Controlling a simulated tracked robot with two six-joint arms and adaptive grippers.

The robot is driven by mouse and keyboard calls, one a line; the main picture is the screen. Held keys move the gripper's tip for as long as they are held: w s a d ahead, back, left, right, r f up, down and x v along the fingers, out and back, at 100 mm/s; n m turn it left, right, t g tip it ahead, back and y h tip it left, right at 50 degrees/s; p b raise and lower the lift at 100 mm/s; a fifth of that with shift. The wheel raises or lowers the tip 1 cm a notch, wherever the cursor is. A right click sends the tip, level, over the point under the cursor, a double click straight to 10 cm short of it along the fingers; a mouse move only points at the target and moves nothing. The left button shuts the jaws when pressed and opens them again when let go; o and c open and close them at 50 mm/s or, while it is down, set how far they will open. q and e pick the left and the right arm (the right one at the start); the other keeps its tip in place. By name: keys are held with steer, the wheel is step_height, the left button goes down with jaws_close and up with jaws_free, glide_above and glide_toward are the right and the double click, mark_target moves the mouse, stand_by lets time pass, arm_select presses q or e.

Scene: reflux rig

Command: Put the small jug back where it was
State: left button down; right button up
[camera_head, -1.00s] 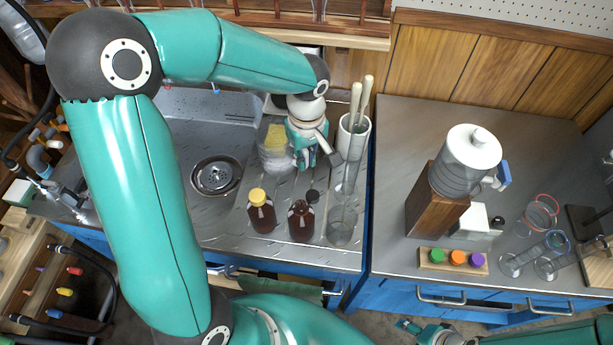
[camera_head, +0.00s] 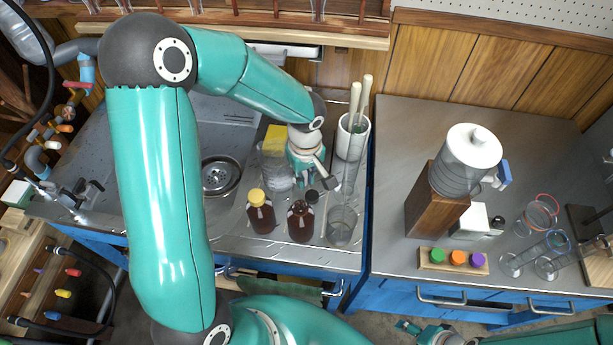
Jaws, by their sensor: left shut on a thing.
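My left gripper (camera_head: 306,180) points down over the draining side of the sink, behind the brown bottles. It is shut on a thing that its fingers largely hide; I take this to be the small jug. A clear, ribbed vessel (camera_head: 277,172) shows just left of the fingers, but its outline is faint and I cannot tell whether it is the held jug. My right gripper (camera_head: 418,330) is low at the bottom edge, in front of the blue cabinet, and its jaws are too small to read.
Brown bottles (camera_head: 261,214) and a glass cylinder (camera_head: 341,226) stand at the sink's front edge. A white holder with rods (camera_head: 352,143) is right of the gripper. A yellow sponge (camera_head: 274,137) lies behind. The right counter (camera_head: 400,180) has free room left of the wooden stand (camera_head: 432,208).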

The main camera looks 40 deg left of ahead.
arm_select(q)
steer(key=c, duration=1.2)
jaws_free()
steer(key=shift+r+p, duration=0.2)
steer(key=shift+p, duration=0.1)
steer(key=shift+w+r, duration=0.1)
steer(key=shift+r, duration=0.25)
step_height(320, 180, up, 11)
steer(key=shift+d+r, duration=0.1)
steer(key=shift+d, duration=0.05)
steer(key=shift+s, duration=0.25)
